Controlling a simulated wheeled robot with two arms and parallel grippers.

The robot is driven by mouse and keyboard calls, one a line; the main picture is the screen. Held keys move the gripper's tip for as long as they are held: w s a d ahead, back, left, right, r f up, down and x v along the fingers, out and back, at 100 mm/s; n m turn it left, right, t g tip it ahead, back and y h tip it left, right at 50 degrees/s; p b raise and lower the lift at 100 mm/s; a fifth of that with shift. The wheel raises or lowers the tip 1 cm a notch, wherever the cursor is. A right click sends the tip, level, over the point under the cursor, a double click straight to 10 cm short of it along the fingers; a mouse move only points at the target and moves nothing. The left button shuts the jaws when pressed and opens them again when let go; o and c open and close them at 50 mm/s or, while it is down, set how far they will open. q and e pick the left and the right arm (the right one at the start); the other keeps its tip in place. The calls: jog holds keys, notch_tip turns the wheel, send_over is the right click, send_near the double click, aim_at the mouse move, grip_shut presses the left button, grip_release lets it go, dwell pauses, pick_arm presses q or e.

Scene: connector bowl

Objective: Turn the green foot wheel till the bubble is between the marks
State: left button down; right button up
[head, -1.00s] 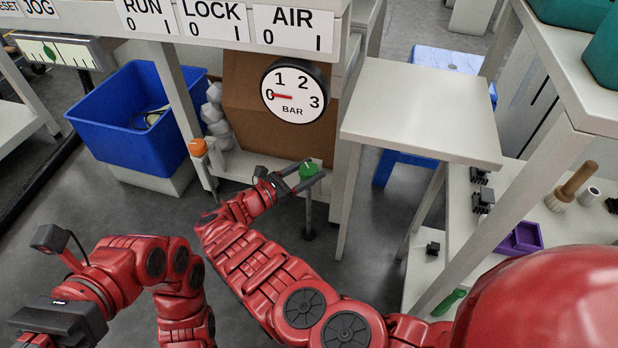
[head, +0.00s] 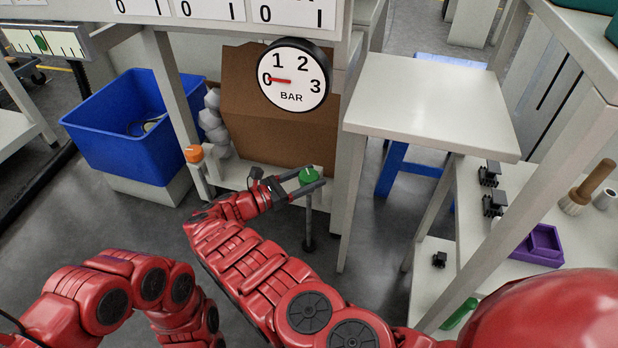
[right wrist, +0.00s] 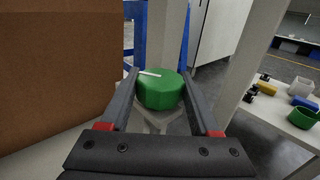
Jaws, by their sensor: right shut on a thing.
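The green foot wheel (head: 308,175) sits on a post at the low bench frame; its white pointer line shows in the right wrist view on the wheel (right wrist: 160,92). My right gripper (head: 314,180) is shut on the wheel, one finger on each side, as the right wrist view also shows. The level vial (head: 62,43) is at the upper left, with a green bubble (head: 40,43) a little left of its middle.
An orange foot wheel (head: 194,153) stands left of the green one. A round gauge (head: 294,77) reads near 0. A blue bin (head: 120,130), a brown box (head: 265,125) and a pale table (head: 432,100) surround the spot. Dark floor is free in front.

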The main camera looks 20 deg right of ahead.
jog(key=shift+f, duration=0.1)
jog(key=o, duration=1.4)
jog(key=shift+c, duration=0.2)
jog(key=v, duration=0.2)
jog(key=shift+s+a, duration=0.1)
jog(key=shift+a, duration=0.15)
pick_arm(q)
jog(key=f+g+b, duration=0.1)
jog(key=f+g+h+b, duration=0.1)
jog(key=shift+s+d+g+b, duration=0.1)
jog(key=shift+d+g+b, duration=0.2)
jog(key=shift+b, duration=0.1)
pick_arm(e)
jog(key=v, duration=0.5)
